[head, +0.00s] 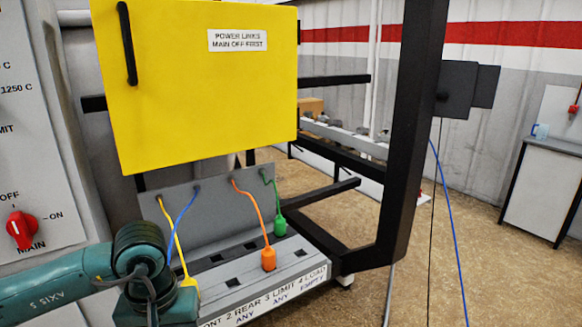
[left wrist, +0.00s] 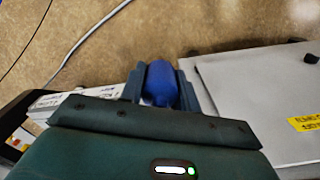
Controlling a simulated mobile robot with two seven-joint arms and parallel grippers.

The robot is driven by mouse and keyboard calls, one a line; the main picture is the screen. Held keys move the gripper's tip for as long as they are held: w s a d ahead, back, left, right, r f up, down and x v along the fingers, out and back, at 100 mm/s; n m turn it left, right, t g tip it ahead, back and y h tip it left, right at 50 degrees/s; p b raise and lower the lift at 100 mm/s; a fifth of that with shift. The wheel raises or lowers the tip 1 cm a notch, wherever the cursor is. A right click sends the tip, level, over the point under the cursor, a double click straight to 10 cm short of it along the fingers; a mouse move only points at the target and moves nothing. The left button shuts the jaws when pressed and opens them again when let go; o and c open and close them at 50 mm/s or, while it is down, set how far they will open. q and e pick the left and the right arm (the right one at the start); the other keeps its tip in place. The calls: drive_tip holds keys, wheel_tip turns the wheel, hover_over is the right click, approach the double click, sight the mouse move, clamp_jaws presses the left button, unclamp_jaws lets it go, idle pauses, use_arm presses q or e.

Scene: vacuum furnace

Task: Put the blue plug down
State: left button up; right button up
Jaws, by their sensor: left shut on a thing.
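The blue plug (left wrist: 160,82) is between the fingers of my left gripper (left wrist: 161,92) in the left wrist view, and the gripper is shut on it. In the head view its blue cord (head: 183,211) runs from the grey back panel down behind my left wrist, which hides the plug and the fingers. I cannot tell whether the plug touches anything below. The grey socket strip (head: 285,268) carries a white label and several dark slots. My right gripper is in neither view.
A yellow plug (head: 188,284) stands close beside my left wrist. An orange plug (head: 268,258) and a green plug (head: 280,227) stand on the strip farther right. A yellow door (head: 200,100) hangs above. A black frame post (head: 408,130) rises at right. A red switch (head: 20,229) is at left.

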use_arm(q)
drive_tip(key=shift+s+a+f+m, duration=0.15)
drive_tip(key=shift+s+m, duration=0.25)
drive_tip(key=shift+m, duration=0.7)
